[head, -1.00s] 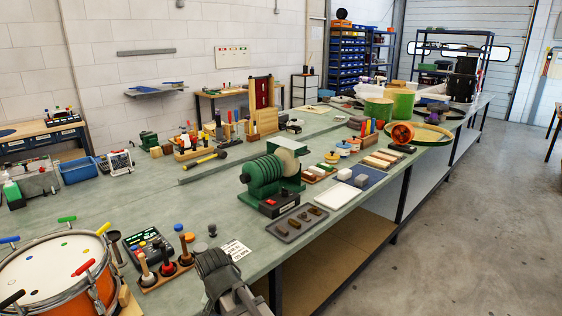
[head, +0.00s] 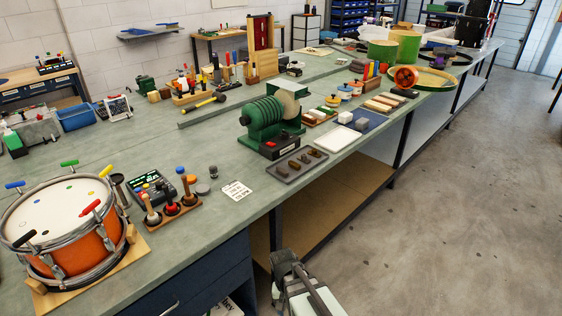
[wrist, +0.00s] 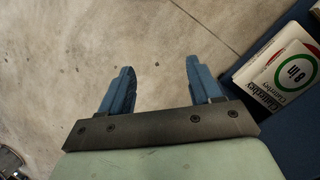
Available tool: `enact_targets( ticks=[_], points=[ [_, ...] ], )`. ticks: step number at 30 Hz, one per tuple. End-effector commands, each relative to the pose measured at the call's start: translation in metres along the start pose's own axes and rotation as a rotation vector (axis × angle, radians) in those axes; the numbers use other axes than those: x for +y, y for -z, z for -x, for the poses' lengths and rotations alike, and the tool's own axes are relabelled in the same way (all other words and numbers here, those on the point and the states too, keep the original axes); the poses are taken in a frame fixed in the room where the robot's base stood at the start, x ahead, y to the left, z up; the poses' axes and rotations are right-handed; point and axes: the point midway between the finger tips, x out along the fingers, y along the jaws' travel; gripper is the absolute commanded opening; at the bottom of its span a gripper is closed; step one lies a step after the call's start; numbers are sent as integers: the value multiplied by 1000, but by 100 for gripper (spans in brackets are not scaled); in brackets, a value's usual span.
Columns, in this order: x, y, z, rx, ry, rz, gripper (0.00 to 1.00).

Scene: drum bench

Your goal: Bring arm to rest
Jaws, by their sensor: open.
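My gripper shows in the wrist view (wrist: 155,88). Its two blue fingers are apart, with nothing between them, and bare concrete floor lies beyond them. In the head view my arm shows at the bottom middle, in front of the bench's front edge; the fingers cannot be made out there. The long green-topped bench (head: 215,215) stands beside the arm. On it, at the lower left, an orange drum (head: 75,250) sits on a wooden base with coloured keys around its rim.
A wooden rack with several handled tools (head: 172,208), a dark meter box (head: 150,188) and a white card (head: 236,191) lie near the bench's front edge. A green machine (head: 268,120) stands farther back. White boxes (wrist: 285,70) show right of the fingers. The floor (head: 440,230) at right is clear.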

Motion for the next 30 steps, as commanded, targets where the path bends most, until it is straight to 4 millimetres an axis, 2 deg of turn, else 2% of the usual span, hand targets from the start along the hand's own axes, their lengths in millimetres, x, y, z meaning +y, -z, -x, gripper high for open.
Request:
enact_targets(
  ticks=[1, 3, 8, 15, 24, 30],
  points=[
    [9, -5, -16, -20, 1, 0, 63],
    [19, -10, -36, -42, 5, 6, 63],
    [40, -26, -79, -93, 15, 15, 63],
    [68, -59, -140, -167, 40, 31, 63],
    [95, -112, -207, -256, 87, 48, 63],
    [105, -146, -239, -300, 118, 58, 63]
  ],
)
